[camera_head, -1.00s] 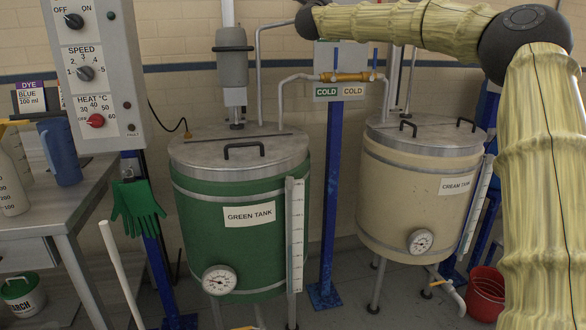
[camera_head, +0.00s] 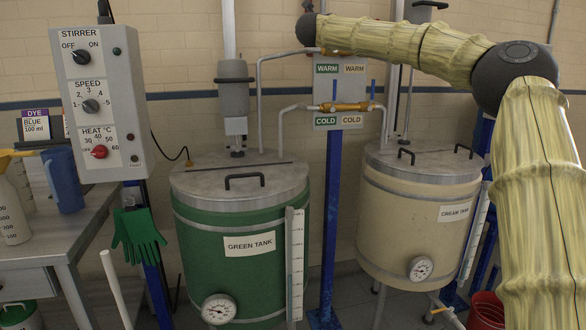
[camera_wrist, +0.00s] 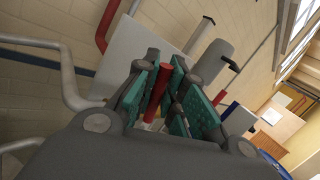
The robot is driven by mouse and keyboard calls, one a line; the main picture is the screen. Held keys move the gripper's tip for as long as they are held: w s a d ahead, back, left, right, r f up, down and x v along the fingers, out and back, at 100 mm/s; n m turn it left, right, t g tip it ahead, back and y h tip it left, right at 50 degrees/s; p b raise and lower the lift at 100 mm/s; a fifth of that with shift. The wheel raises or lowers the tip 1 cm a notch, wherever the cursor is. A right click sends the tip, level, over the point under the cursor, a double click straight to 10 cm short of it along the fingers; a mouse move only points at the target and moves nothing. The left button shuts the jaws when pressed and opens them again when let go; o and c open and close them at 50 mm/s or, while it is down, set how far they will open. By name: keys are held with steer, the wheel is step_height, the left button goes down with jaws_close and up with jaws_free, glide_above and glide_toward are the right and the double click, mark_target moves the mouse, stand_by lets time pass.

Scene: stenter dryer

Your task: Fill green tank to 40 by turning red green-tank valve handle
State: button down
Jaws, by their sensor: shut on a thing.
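The green tank (camera_head: 228,235) stands closed with a flat metal lid (camera_head: 240,180). A white level scale (camera_head: 294,262) runs up its side; its reading is too small to tell. A round dial (camera_head: 219,309) sits low on its front. In the wrist view, my gripper (camera_wrist: 165,78) has its green pads shut on a red valve handle (camera_wrist: 157,95). The handle runs lengthwise between the pads, partly hidden by them. In the head view the gripper itself and this handle are not visible; my arm reaches toward the WARM label (camera_head: 327,69) above the tanks.
The cream tank (camera_head: 410,225) stands to the right. A brass COLD valve (camera_head: 345,107) with blue handles sits on the sign post (camera_head: 328,205). A control box (camera_head: 100,100) stands left of the green tank. Pipes (camera_wrist: 75,85) and a panel crowd the gripper.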

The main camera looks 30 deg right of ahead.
steer(key=shift+s+d+r+m+g+p, duration=0.15)
steer(key=shift+d+m+g+p, duration=0.1)
steer(key=shift+d+m, duration=0.15)
steer(key=shift+d+r+m+g+p, duration=0.15)
steer(key=shift+d+m+p, duration=0.1)
steer(key=shift+m, duration=0.15)
steer(key=shift+s+d+m+g+y+p, duration=0.2)
steer(key=shift+d+m+g+y+p, duration=0.25)
steer(key=shift+d+m+y, duration=0.5)
steer(key=c, duration=1.5)
jaws_free()
steer(key=shift+s+f+h, duration=0.1)
steer(key=shift+h, duration=0.15)
steer(key=shift+a, duration=0.15)
steer(key=b+v, duration=0.8)
steer(key=v, duration=0.2)
steer(key=shift+s+a, duration=0.2)
steer(key=shift+a, duration=0.15)
